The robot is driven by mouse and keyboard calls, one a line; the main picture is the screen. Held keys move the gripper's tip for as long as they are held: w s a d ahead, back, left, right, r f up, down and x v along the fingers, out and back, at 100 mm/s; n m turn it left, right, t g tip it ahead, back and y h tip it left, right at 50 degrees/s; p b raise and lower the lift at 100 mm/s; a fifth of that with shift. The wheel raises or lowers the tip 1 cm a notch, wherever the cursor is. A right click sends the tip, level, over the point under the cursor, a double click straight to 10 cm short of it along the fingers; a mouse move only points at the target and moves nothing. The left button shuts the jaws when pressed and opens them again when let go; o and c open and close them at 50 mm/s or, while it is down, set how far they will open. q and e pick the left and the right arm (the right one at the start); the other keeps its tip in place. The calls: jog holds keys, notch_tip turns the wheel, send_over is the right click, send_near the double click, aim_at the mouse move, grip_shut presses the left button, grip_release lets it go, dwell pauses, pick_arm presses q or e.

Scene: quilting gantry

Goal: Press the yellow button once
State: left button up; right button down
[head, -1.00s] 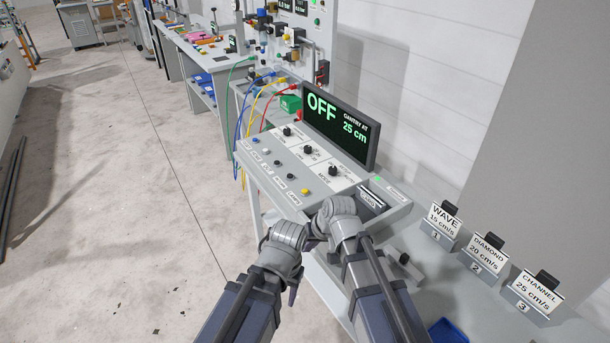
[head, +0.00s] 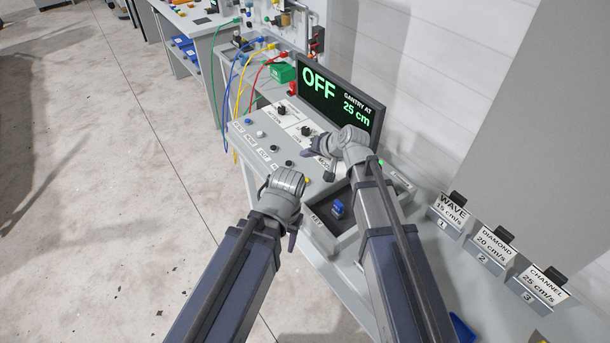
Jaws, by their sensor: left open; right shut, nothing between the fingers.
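The yellow button (head: 308,181) is a small patch on the front part of the grey control panel (head: 247,133), mostly hidden behind my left gripper's wrist. My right gripper (head: 313,147) is shut and empty. It appears over the panel's upper middle, beside a black knob (head: 306,131), with its fingers pointing left. My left gripper (head: 291,238) is open and empty, appearing at the panel's front edge with its fingers pointing down. I cannot tell whether either gripper touches the panel. Several other small buttons run along the panel to the left.
A black screen (head: 316,85) behind the panel reads OFF and GANTRY AT 25 cm. A tray marked KEY (head: 318,221) holds a blue piece (head: 338,208). Coloured cables (head: 238,90) hang at the left. Labelled card holders (head: 451,207) stand at right. Open floor lies left.

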dwell(0.3)
notch_tip(320, 180, down, 9)
jog(key=b, duration=0.8)
jog(key=shift+r+b, duration=0.1)
jog(key=shift+b, duration=0.3)
dwell(1.4)
jog(key=shift+f+b, duration=0.4)
jog(key=shift+b, duration=0.05)
jog(key=shift+f+b, duration=0.45)
jog(key=shift+f, duration=0.05)
dwell(0.5)
jog(key=shift+r, duration=0.1)
jog(key=shift+r+p, duration=0.85)
jog(key=shift+p, duration=0.05)
